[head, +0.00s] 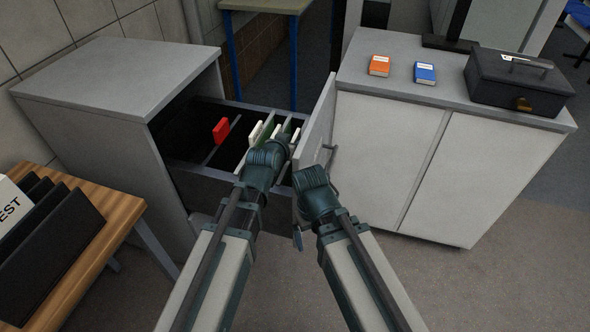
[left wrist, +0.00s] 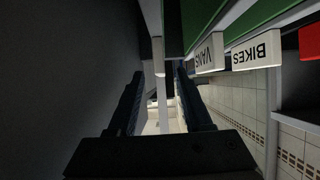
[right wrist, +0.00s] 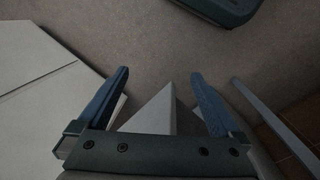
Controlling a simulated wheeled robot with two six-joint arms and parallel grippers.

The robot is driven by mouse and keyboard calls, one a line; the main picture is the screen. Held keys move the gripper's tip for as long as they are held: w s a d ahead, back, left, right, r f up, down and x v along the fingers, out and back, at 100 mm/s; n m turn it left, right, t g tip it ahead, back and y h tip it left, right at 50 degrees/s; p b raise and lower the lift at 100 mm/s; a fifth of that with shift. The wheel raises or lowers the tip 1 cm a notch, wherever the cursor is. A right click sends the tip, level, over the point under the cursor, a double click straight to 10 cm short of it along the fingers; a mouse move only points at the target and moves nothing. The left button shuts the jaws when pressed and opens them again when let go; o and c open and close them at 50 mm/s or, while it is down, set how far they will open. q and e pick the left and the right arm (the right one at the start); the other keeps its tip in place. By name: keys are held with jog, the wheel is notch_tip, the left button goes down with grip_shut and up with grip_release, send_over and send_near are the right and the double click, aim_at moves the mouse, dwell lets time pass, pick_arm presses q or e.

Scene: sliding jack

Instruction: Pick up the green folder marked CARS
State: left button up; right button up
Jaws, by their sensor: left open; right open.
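Green folders (head: 269,129) with white tabs hang in the open drawer of the grey cabinet in the head view. In the left wrist view, tabs reading VANS (left wrist: 209,54) and BIKES (left wrist: 252,53) show upside down beside a green folder (left wrist: 203,14). I cannot read CARS on any tab. My left gripper (head: 284,143) is in the drawer near its front; its fingers (left wrist: 160,75) are open, with a narrow pale edge showing between them, and I cannot tell whether that is a folder. My right gripper (right wrist: 160,76) is open outside the drawer front, a pale corner showing between its fingers.
A red folder (head: 221,130) is farther left in the drawer. The drawer front (head: 316,123) stands close to a white cupboard (head: 385,150), which bears an orange book (head: 379,66), a blue book (head: 425,73) and a dark cash box (head: 520,80). A wooden table (head: 100,240) stands at left.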

aim_at(293, 140)
pick_arm(q)
jog(key=b+x, duration=0.1)
jog(key=x, duration=0.2)
jog(key=shift+w, duration=0.1)
grip_shut()
dwell(1.3)
